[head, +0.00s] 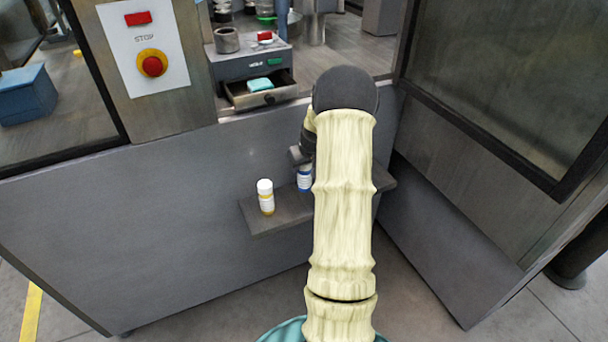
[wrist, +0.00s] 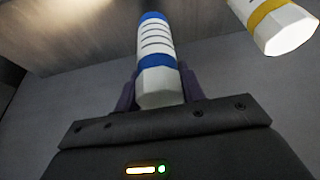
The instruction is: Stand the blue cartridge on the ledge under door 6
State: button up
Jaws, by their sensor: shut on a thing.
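The blue cartridge (head: 304,181), white with blue bands, is upright at the ledge, partly hidden behind my arm in the head view. My gripper (head: 301,158) is shut on it near its white cap. In the wrist view the cartridge (wrist: 156,45) sits between the two dark fingers (wrist: 158,92). Its base end is close to the ledge surface; I cannot tell whether it touches. The dark grey ledge (head: 262,225) juts from the front panel, its middle hidden by my arm. No door number is legible.
A yellow-banded white cartridge (head: 265,197) stands on the ledge to the left of the blue one. Above is an open drawer (head: 240,101) with a teal item in it. A red stop button (head: 152,64) is at upper left. A glass panel (head: 500,80) stands at right.

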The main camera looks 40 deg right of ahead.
aim_at(304, 174)
jog(key=shift+f, duration=1.8)
jog(key=shift+f, duration=0.15)
jog(key=o, duration=1.1)
jog(key=v, duration=1.2)
